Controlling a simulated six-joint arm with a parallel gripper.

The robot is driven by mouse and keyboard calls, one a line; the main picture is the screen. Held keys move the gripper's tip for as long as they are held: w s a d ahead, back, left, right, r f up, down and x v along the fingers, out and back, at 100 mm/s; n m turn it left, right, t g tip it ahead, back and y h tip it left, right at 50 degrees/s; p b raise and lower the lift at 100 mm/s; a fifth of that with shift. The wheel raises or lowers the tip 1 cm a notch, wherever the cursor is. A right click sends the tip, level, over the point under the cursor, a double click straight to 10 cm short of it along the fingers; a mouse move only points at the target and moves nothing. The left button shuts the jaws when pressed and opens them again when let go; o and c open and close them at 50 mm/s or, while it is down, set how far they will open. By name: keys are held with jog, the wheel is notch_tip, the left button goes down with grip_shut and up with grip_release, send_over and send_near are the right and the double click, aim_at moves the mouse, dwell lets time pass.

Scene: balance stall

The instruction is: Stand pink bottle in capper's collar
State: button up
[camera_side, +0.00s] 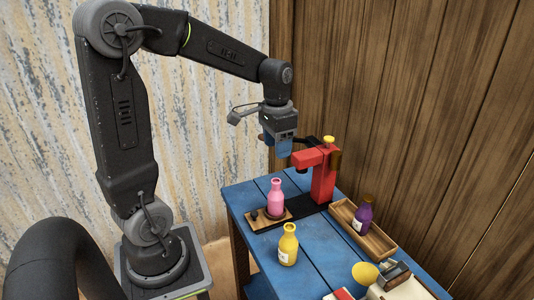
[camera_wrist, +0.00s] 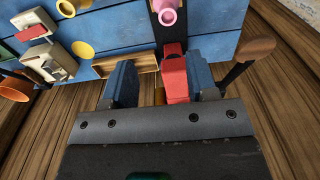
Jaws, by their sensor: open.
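The pink bottle (camera_side: 276,198) stands upright at the front end of the red capper (camera_side: 322,178). It is on a small wooden plate (camera_side: 262,223) on the capper's dark base. Its foot seems to sit within the collar there, but the collar is too small to make out clearly. The bottle's neck and shoulder show at the top of the wrist view (camera_wrist: 166,10). My gripper (camera_side: 284,150) is open and empty, in the air beside the capper's head, above and behind the bottle. In the wrist view its blue fingers (camera_wrist: 160,78) are apart, with the capper's red head beyond them.
A yellow bottle (camera_side: 288,245) stands in front on the blue table (camera_side: 240,198). A purple bottle (camera_side: 363,215) stands in a wooden tray (camera_side: 345,210) at right. A yellow cup (camera_side: 364,274) and a cream device (camera_side: 405,287) are at front right. The capper's wooden-handled lever (camera_wrist: 255,48) is close to my gripper.

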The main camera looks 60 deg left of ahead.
jog(key=s+d+r+t, duration=0.2)
jog(key=s+d, duration=0.4)
jog(key=s+d+r+t, duration=0.2)
jog(key=s+d+t, duration=0.1)
jog(key=s+d, duration=0.3)
jog(key=shift+d+r, duration=0.25)
jog(key=shift+d, duration=0.55)
